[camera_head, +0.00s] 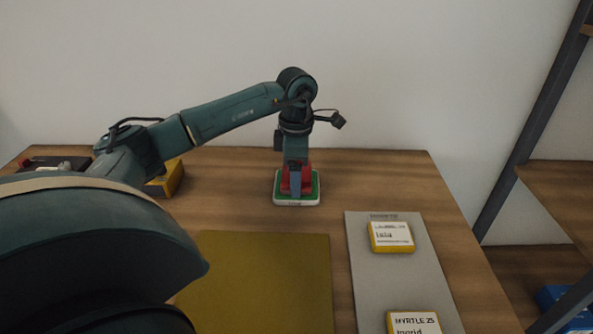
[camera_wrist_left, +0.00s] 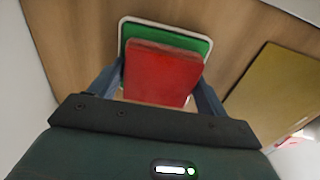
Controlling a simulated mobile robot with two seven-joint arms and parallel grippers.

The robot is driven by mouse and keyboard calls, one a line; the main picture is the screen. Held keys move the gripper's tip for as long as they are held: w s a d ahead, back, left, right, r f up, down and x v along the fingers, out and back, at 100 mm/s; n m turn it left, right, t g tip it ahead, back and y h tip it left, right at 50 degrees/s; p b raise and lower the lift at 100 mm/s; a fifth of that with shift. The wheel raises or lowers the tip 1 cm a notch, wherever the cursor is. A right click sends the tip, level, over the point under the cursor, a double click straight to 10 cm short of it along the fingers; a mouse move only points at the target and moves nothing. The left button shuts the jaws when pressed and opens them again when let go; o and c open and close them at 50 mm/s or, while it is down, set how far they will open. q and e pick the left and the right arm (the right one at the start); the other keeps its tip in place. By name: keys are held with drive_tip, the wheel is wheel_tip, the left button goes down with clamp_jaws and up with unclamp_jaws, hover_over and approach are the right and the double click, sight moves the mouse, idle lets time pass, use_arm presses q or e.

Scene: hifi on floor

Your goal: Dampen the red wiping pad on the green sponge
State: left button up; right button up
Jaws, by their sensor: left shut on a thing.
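The red wiping pad (camera_head: 307,178) is at the green sponge (camera_head: 315,190), which sits in a white tray (camera_head: 296,203) on the table. My left gripper (camera_head: 295,186) points down and is shut on the red pad. In the left wrist view the red pad (camera_wrist_left: 161,73) lies between the two fingers (camera_wrist_left: 160,88), over the green sponge (camera_wrist_left: 170,37). The sponge's far part and the rim of its white tray (camera_wrist_left: 122,30) show past the pad. Whether the pad touches the sponge I cannot tell for sure. My right gripper is not in view.
An olive mat (camera_head: 262,280) lies in front of the tray. A grey strip (camera_head: 375,270) on the right bears two yellow-edged labelled blocks (camera_head: 391,237). A yellow box (camera_head: 168,179) stands behind my left arm. Shelving (camera_head: 530,125) rises at the right.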

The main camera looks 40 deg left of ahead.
use_arm(q)
drive_tip(key=shift+r+p, duration=2.8)
drive_tip(key=shift+r, duration=0.75)
drive_tip(key=shift+f, duration=0.1)
